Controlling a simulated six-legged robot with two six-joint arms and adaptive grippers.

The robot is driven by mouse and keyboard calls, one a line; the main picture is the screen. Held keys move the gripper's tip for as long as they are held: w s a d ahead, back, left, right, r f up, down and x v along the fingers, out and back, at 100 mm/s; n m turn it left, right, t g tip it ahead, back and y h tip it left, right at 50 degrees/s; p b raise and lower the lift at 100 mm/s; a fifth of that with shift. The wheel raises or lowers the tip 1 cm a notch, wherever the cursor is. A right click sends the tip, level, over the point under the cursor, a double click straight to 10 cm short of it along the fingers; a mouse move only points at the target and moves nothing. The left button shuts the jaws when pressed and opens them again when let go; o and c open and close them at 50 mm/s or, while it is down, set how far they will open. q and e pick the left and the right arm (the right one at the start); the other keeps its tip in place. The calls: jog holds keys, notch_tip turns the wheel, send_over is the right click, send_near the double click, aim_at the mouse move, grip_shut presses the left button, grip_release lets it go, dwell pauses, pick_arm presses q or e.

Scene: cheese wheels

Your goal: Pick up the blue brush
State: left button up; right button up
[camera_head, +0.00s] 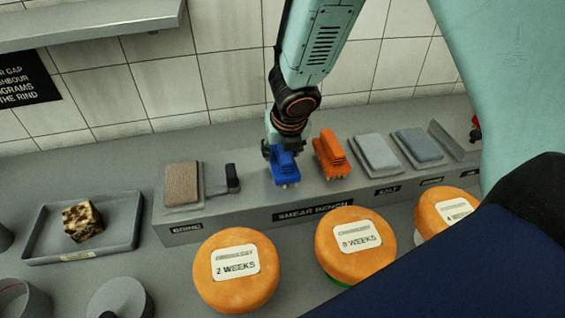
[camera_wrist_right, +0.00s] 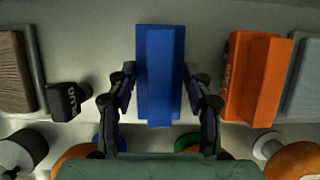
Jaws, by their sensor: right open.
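The blue brush (camera_head: 285,170) sits on the raised grey smear bench (camera_head: 245,205), between a dark block and an orange brush. It also shows in the right wrist view (camera_wrist_right: 160,75) as a long block with a raised ridge. My right gripper (camera_head: 279,150) comes down over it from above. In the wrist view the open fingers of the right gripper (camera_wrist_right: 161,88) stand on either side of the brush, with narrow gaps visible. The gripper hides the brush's upper part in the head view. My left gripper is not in view.
The orange brush (camera_head: 332,155) stands close to the right of the blue one. A black block (camera_head: 232,178) and brown pad (camera_head: 182,183) lie left. Grey-blue pads (camera_head: 376,154) lie further right. Cheese wheels (camera_head: 234,291) stand in front. A tiled wall (camera_head: 180,90) is behind.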

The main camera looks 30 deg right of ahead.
jog(key=shift+s+f, duration=0.1)
jog(key=shift+s, duration=0.05)
jog(key=shift+c, duration=1.4)
jog(key=shift+s+f, duration=0.1)
grip_shut()
